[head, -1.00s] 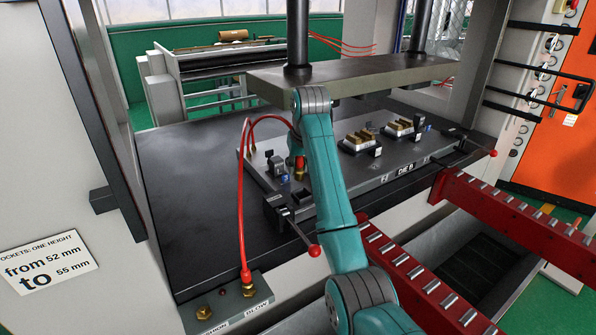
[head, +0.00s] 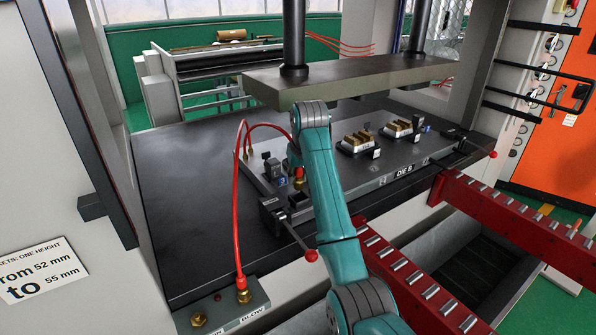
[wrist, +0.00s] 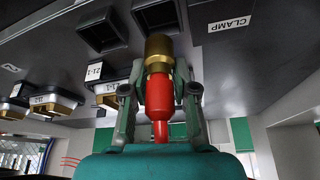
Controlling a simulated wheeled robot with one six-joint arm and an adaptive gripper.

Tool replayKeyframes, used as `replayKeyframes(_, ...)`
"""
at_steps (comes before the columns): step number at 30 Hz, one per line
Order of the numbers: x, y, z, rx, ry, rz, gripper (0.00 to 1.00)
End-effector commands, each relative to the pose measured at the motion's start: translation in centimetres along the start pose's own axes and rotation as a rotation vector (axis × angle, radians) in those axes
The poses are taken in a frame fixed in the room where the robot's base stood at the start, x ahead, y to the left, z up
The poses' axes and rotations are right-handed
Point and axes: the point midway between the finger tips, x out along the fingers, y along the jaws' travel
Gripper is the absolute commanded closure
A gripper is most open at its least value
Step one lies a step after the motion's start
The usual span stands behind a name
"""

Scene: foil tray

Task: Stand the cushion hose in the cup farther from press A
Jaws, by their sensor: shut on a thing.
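My gripper (wrist: 158,90) is shut on a red hose (wrist: 158,98) with a brass end (wrist: 158,50), held between its two fingers. In the head view my arm hides most of the gripper; the brass end (head: 299,183) shows just left of the arm, over the left part of the die plate (head: 375,182). Whether it touches the plate is unclear. Two black square-mouthed cups (wrist: 100,30) (wrist: 155,14) show close to the brass end in the wrist view. The end appears outside them. No press A label is readable.
A second red hose (head: 237,200) rises from the brass BLOW fitting (head: 243,295). A clamp with a red-knobbed lever (head: 311,255) sits at the plate's front left. The upper platen (head: 350,78) hangs over the plate. Red roller rails (head: 425,290) stand in front.

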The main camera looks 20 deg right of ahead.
Motion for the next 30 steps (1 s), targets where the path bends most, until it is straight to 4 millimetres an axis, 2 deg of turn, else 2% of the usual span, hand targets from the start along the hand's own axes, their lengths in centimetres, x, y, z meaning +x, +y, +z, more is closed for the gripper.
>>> replayKeyframes(30,4.4,0.0,1.9,0.0,-0.002,0.0,1.0)
